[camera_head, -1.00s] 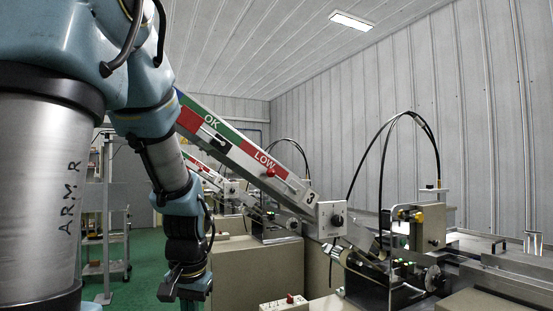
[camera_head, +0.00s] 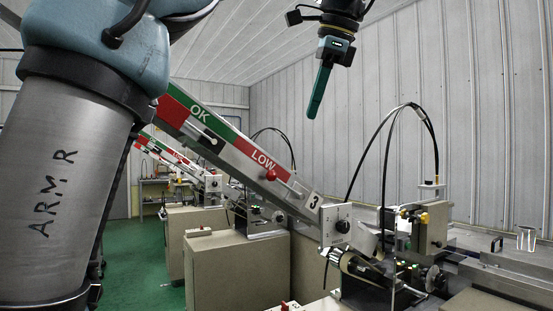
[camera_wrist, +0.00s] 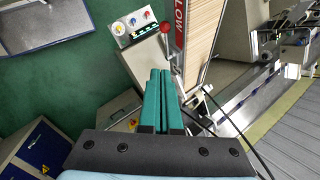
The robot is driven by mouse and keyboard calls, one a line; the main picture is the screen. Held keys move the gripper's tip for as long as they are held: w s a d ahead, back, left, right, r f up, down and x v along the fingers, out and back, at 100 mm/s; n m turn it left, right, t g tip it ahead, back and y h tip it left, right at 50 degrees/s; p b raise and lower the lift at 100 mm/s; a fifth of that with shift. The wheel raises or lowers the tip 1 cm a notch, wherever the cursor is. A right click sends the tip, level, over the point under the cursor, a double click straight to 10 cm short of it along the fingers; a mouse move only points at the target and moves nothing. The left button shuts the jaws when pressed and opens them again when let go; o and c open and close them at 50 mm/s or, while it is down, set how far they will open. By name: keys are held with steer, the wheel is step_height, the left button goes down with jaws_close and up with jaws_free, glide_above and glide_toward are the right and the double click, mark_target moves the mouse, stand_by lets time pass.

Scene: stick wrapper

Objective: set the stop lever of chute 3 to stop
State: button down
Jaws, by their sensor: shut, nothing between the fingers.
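Chute 3 (camera_head: 240,152) slopes down to the right in the head view, with a green OK band, a red LOW band and a "3" plate near its lower end. A lever with a red ball knob (camera_head: 271,174) sits on its side below the LOW band; the knob also shows in the wrist view (camera_wrist: 165,27), beyond my fingertips. My gripper (camera_head: 313,112) is shut and empty, with its green fingers pointing down above the chute's lower part, apart from it. In the wrist view the closed fingers (camera_wrist: 160,74) point toward the lever.
A wrapping machine (camera_head: 425,228) with black looped cables (camera_head: 385,140) stands at the chute's lower end. Similar chutes (camera_head: 175,158) and beige cabinets (camera_head: 215,262) stand behind. A control box (camera_wrist: 135,25) with buttons lies left of the knob in the wrist view. Air above the chute is free.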

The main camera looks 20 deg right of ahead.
steer(key=shift+f, duration=0.1)
glide_toward(285, 186)
steer(key=s+f, duration=0.1)
steer(key=shift+w+a+f, duration=1)
steer(key=shift+a+f, duration=0.1)
steer(key=shift+a, duration=0.2)
steer(key=shift+a, duration=0.1)
